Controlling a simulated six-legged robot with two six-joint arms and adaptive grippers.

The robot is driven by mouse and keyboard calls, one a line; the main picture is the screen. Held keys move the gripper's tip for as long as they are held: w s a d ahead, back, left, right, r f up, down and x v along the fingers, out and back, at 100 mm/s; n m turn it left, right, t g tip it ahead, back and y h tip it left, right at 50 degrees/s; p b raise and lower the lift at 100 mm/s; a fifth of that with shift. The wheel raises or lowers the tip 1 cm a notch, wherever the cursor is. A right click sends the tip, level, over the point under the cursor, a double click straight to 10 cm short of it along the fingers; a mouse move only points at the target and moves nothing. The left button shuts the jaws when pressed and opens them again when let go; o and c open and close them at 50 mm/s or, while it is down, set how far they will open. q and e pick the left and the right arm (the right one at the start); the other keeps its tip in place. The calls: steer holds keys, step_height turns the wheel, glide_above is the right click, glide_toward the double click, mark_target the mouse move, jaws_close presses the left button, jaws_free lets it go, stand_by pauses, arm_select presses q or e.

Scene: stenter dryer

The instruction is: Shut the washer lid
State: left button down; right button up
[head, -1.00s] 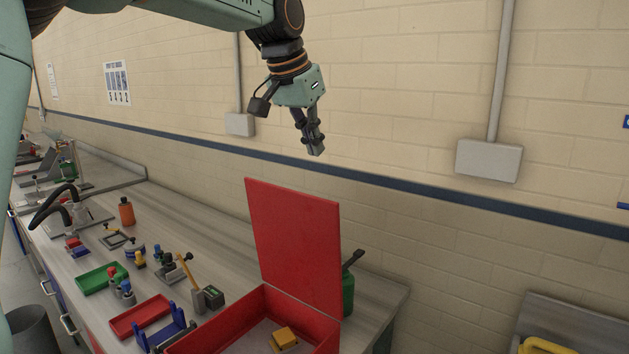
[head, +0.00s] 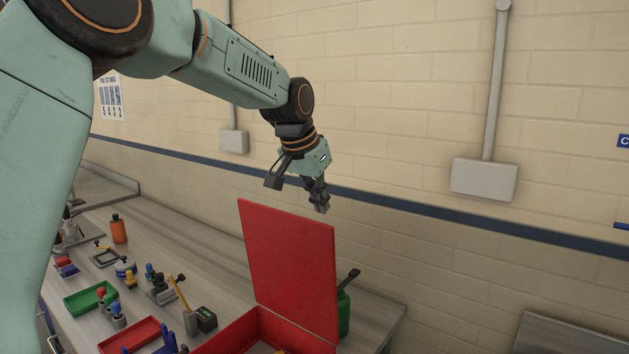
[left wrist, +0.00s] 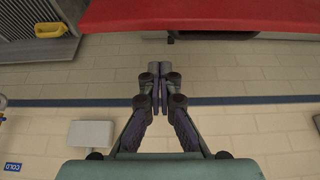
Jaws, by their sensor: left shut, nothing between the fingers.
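The red lid (head: 290,265) stands open, nearly upright, at the back of a red box (head: 262,330) on the bench. I take this as the washer lid. The box's front is cut off by the frame. My left gripper (head: 321,207) is shut and empty, pointing down just above the lid's top edge near its right corner. I see no contact, and its exact depth is hard to tell. In the left wrist view its closed fingertips (left wrist: 160,76) show below a red panel (left wrist: 200,16), apart from it in the picture. My right gripper is not in view.
Left of the box, the bench holds a green tray (head: 91,299), a red tray (head: 130,336), an orange bottle (head: 118,229) and small tools. A green container (head: 343,315) stands right behind the lid. The brick wall (head: 420,120) rises behind the bench.

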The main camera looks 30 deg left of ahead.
mark_target(309, 234)
arm_select(q)
steer(key=shift+s+a+f, duration=0.1)
steer(key=shift+s, duration=0.9)
steer(key=shift+s+a+f, duration=0.1)
steer(key=shift+s, duration=0.85)
steer(key=shift+d+r, duration=0.1)
steer(key=shift+d, duration=0.1)
steer(key=shift+a+f, duration=0.2)
